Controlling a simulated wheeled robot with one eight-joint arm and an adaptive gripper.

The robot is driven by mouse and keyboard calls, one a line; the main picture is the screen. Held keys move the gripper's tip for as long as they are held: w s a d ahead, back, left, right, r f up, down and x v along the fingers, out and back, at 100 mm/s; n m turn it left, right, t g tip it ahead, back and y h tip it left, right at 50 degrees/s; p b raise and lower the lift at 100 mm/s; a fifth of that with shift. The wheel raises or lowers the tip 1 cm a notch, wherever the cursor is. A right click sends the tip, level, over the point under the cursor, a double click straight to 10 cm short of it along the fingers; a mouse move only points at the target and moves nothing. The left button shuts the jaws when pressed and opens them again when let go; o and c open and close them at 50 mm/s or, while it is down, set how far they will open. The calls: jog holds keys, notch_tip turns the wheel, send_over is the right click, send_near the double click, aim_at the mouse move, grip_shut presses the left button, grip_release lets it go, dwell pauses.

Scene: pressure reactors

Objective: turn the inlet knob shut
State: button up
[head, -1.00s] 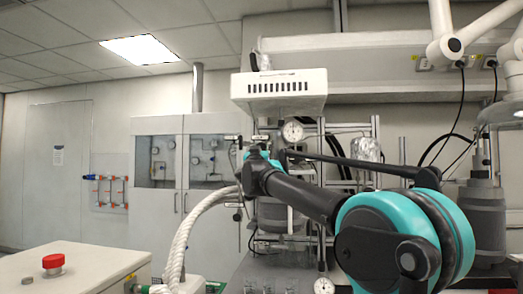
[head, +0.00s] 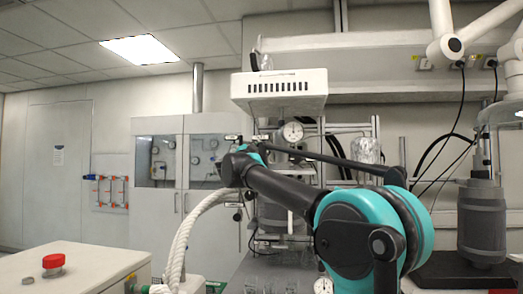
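The pressure reactor stands at the centre of the head view, with a white slotted housing (head: 280,92) on top and a round gauge (head: 293,131) below it. Its grey vessel is partly hidden by my arm. Small dark knob-like fittings (head: 237,216) show at the reactor's left side; I cannot tell which one is the inlet knob. My black and teal arm reaches from the lower right to the reactor's left side. Its far end (head: 237,166) is beside these fittings, a little above them. My gripper's fingers are too small and hidden to make out, and I see no clear contact.
A thick white hose (head: 182,236) curves up on the left of the reactor. A white box with a red button (head: 53,260) is at the lower left. A grey vessel (head: 483,222) stands at the right. Glassware (head: 270,284) sits on the bench in front.

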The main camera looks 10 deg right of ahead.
jog(key=m+g+h, duration=0.1)
jog(key=m+g, duration=0.1)
jog(key=m, duration=0.3)
jog(key=shift+m, duration=0.3)
jog(key=shift+m+g, duration=1)
jog(key=shift+m, duration=1.1)
jog(key=o, duration=1.2)
jog(key=shift+c, duration=0.2)
jog(key=shift+a, duration=0.1)
jog(key=r+v, duration=0.1)
jog(key=v, duration=1.1)
jog(key=shift+f, duration=0.3)
